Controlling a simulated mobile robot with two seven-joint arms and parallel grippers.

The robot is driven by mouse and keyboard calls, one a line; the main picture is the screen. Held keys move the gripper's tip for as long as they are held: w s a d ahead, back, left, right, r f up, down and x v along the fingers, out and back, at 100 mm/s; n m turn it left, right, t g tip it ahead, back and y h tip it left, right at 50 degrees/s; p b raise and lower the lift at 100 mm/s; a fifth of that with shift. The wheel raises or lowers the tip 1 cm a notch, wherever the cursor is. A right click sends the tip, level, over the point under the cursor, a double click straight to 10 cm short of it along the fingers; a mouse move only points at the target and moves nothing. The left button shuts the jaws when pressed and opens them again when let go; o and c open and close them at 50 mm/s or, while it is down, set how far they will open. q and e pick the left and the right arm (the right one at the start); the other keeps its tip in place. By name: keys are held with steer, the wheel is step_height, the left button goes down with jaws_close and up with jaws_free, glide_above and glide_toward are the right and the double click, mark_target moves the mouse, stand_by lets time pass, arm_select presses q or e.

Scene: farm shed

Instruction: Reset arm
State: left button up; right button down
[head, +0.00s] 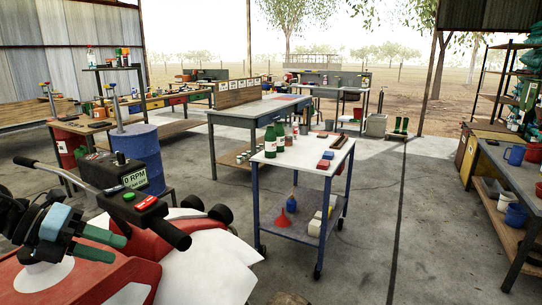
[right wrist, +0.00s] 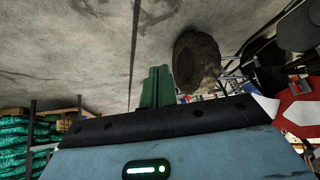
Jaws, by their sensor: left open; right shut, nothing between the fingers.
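My left gripper (head: 105,245) is at the lower left of the head view. Its teal fingers are apart, with nothing between them. My right gripper (right wrist: 156,88) shows in the right wrist view, its green fingers together and empty. Bare concrete floor is behind the fingers, and they touch nothing that I can see. The right gripper is not visible in the head view.
A blue trolley (head: 307,155) with bottles and small boxes stands ahead. A blue drum (head: 138,157) is at left, a workbench (head: 515,170) at right. The right wrist view shows a round brown object (right wrist: 197,60) and green sacks (right wrist: 20,145). Floor right of the trolley is clear.

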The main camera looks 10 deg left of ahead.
arm_select(q)
steer(key=s+d+f+n+t+y+p, duration=0.2)
steer(key=s+f+n+t, duration=0.25)
steer(key=f+n, duration=0.65)
steer(key=s+d+f+n+t+y+p, duration=0.1)
steer(key=s+d+f+n+t+p, duration=0.15)
steer(key=s+f+n, duration=0.75)
steer(key=s+d+f+n+g+y+p, duration=0.3)
steer(key=s+d+f+n+g+y, duration=0.1)
steer(key=s+d+f+n, duration=0.7)
steer(key=s+d+f, duration=0.2)
steer(key=s+d, duration=0.1)
steer(key=s, duration=0.1)
steer(key=shift+s+f, duration=0.15)
steer(key=shift+f, duration=0.25)
arm_select(e)
steer(key=w+r+t, duration=0.1)
steer(key=w+r, duration=0.4)
steer(key=r, duration=0.4)
steer(key=shift+w+d+r+t, duration=0.2)
steer(key=shift+d+r+t, duration=0.05)
steer(key=shift+r+t, duration=0.15)
